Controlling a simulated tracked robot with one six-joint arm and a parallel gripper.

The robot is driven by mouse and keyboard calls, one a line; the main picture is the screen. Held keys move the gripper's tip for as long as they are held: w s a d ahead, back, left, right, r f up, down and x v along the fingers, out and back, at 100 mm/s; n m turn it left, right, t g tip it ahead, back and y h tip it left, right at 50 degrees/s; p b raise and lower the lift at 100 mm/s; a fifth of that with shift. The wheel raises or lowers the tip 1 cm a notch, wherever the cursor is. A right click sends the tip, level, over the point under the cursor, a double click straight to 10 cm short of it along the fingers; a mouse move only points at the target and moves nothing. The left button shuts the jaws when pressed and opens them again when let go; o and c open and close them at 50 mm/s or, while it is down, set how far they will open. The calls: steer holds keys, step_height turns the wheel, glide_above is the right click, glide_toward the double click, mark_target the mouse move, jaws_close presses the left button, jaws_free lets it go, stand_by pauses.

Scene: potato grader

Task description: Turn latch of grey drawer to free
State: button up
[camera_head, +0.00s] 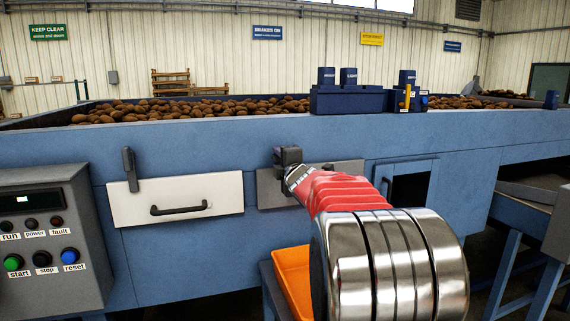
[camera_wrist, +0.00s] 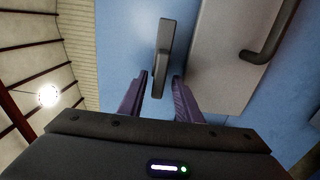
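The grey drawer (camera_head: 270,192) is in the middle of the blue machine front in the head view, partly covered by my arm. My gripper (camera_head: 287,157) is at its upper edge there and hides the latch. In the wrist view the drawer front (camera_wrist: 222,70) with its dark handle (camera_wrist: 268,45) fills the right side. The dark grey latch (camera_wrist: 164,45) is a bar beside the drawer edge, roughly parallel to the handle. My gripper's two fingers (camera_wrist: 160,80) are open, one on each side of the latch's near end, with gaps showing. Contact is not visible.
A white drawer (camera_head: 190,190) with an upright dark latch (camera_head: 129,168) is to the left. A control box (camera_head: 60,290) with buttons stands at the lower left. An orange crate (camera_head: 290,270) is below, partly behind my arm. Potatoes (camera_head: 190,108) lie along the top.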

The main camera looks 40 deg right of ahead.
steer(key=shift+s, duration=0.15)
steer(key=v, duration=1.3)
steer(key=shift+s, duration=0.15)
steer(key=shift+a, duration=0.15)
